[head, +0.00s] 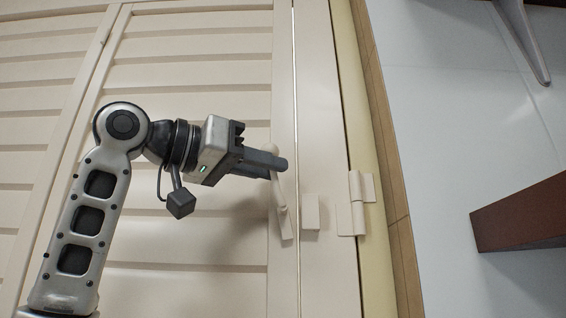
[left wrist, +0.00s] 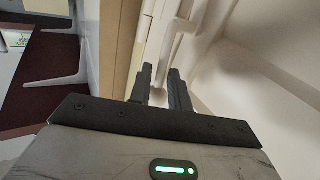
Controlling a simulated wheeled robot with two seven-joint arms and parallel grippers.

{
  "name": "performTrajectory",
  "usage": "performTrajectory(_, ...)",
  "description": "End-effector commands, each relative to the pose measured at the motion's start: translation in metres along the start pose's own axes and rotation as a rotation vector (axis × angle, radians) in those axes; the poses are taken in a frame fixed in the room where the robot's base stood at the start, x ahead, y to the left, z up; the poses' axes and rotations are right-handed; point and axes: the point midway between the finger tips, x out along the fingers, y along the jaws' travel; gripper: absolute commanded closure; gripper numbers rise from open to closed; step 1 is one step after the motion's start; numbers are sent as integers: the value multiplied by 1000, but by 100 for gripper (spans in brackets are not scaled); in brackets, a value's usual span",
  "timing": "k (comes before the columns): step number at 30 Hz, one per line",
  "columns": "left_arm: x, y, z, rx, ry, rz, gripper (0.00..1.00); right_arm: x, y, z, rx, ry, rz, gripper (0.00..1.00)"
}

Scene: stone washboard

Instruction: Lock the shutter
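The cream louvered shutter (head: 190,75) fills the left and middle of the head view. A cream latch lever (head: 283,205) is mounted near its right edge, hanging slightly tilted. A small cream catch block (head: 311,212) sits just right of the seam, apart from the lever's lower end. My left gripper (head: 280,166) is at the lever's upper part, its fingers overlapping it in the head view. In the left wrist view the fingers (left wrist: 161,76) have a narrow gap between them. Whether they touch the lever is unclear. My right gripper is not in view.
A cream hinge (head: 357,204) is on the frame right of the catch block. A wooden edge strip (head: 388,150) borders the frame. Beyond it are a pale floor (head: 440,130) and a dark brown piece (head: 520,215) at the right.

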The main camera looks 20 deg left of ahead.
Motion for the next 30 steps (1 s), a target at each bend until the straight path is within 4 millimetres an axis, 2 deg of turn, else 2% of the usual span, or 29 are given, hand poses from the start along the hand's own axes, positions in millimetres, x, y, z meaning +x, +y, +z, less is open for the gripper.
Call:
performTrajectory(3, 18, 0, -1, -1, -2, 1, 81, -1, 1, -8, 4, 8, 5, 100)
performTrajectory(9, 32, 0, 0, -1, 0, 1, 81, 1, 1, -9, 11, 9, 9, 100)
performTrajectory(17, 33, 0, 0, 0, 1, 0, 81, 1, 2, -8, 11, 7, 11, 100)
performTrajectory(18, 33, 0, 0, 0, 0, 0, 84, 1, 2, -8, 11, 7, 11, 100)
performTrajectory(20, 33, 0, 0, 0, 0, 0, 100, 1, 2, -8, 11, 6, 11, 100)
performTrajectory(30, 32, -4, 1, -10, 15, -4, 100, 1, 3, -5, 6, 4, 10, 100)
